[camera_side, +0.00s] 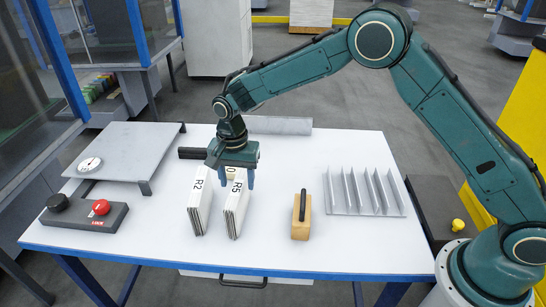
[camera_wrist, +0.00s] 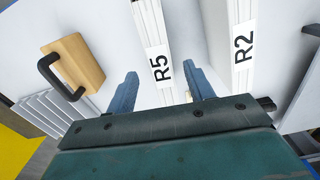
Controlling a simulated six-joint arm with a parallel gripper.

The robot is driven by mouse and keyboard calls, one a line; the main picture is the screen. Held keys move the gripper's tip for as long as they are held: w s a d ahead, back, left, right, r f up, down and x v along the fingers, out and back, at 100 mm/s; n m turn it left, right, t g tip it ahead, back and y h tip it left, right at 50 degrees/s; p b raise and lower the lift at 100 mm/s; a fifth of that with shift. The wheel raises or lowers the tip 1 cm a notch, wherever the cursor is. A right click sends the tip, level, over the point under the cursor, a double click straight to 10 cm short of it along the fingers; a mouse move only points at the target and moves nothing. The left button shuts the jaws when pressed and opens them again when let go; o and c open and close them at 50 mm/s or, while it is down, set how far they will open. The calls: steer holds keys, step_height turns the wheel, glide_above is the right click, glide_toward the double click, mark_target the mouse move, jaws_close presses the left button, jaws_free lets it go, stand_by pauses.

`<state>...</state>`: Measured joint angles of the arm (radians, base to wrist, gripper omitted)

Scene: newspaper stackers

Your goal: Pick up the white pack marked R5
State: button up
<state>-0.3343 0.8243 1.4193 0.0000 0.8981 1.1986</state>
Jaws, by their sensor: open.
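The white pack marked R5 (camera_side: 236,207) stands on edge on the white table, right of a like pack marked R2 (camera_side: 200,208). My gripper (camera_side: 236,180) is over the far end of R5 with its blue fingers pointing down. In the wrist view my gripper (camera_wrist: 162,88) is open, and the R5 pack (camera_wrist: 155,45) lies between the two fingers. The R2 pack (camera_wrist: 238,45) is outside the right finger there. I cannot tell whether either finger touches R5. The gripper body hides the far end of R5.
A wooden block with a black handle (camera_side: 301,225) stands right of R5. A metal rack with upright fins (camera_side: 365,192) is farther right. A control box with a red button (camera_side: 87,215) and a grey raised plate (camera_side: 125,150) are at the left. The table front is clear.

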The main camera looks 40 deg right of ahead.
steer(key=shift+f, duration=1.15)
steer(key=shift+a+f, duration=0.15)
steer(key=shift+f, duration=2.4)
steer(key=c, duration=1.1)
jaws_close()
steer(key=shift+r, duration=0.2)
